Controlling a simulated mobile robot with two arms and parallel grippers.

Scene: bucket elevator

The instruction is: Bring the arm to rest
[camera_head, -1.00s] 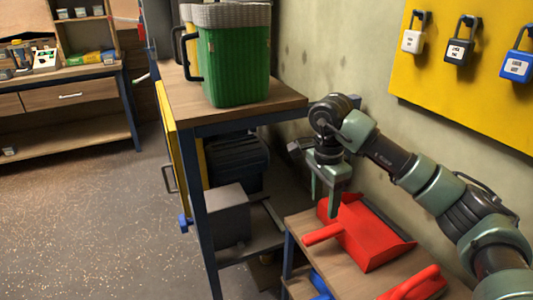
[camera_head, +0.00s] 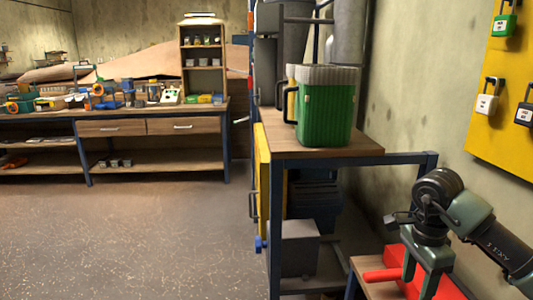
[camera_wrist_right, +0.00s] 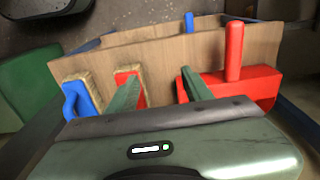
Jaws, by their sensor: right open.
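My right gripper (camera_head: 418,278) is at the lower right of the head view, pointing down with its two fingers apart. It is in front of a red dustpan (camera_head: 384,275), which it partly covers. The dustpan (camera_wrist_right: 255,85) lies at the right there, and a red brush (camera_wrist_right: 130,82) is close to one finger. Whether a finger touches anything I cannot tell. My left gripper is in neither view.
A green ribbed container (camera_head: 325,115) stands on a wooden-topped bench (camera_head: 320,153) left of my arm. A yellow board (camera_head: 500,130) with padlocks is on the right wall. A blue brush (camera_wrist_right: 80,98) lies on the shelf. Open floor (camera_head: 150,235) is at the left.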

